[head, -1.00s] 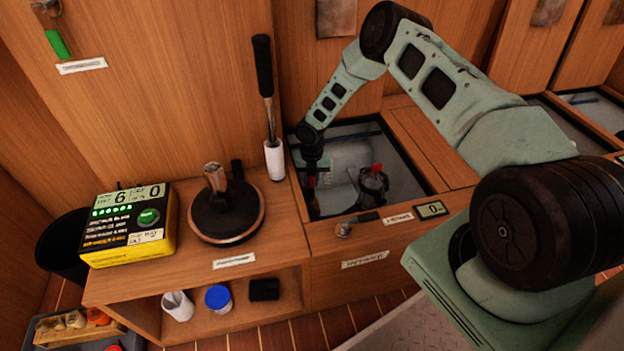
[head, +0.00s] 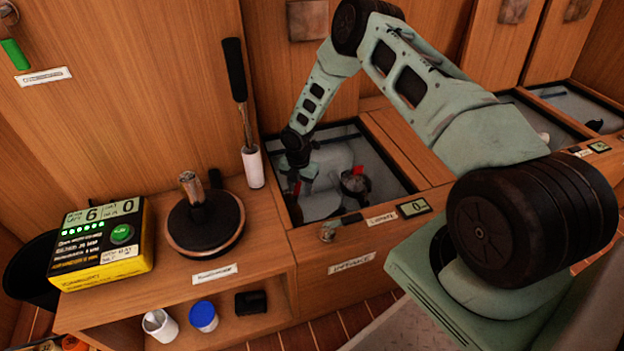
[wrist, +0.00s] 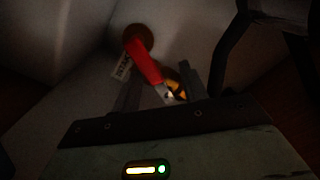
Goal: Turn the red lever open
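The red lever (wrist: 143,60) shows in the dim wrist view, running from a round brass-coloured fitting (wrist: 138,37) down toward my gripper. My gripper (wrist: 158,88) has its two fingers apart, with the lever's near end between or just above them; I cannot tell whether either finger touches it. In the head view my gripper (head: 305,175) reaches down into the open intake bay (head: 378,150). A small red part (head: 297,188) shows beside it there, probably the lever, mostly hidden by the gripper.
A dark round fitting (head: 354,187) with a red top stands right of my gripper in the bay. The bay's wooden rim surrounds the arm's end. A black-handled tool (head: 235,80) stands upright at the left. A yellow-black box (head: 103,240) sits on the bench.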

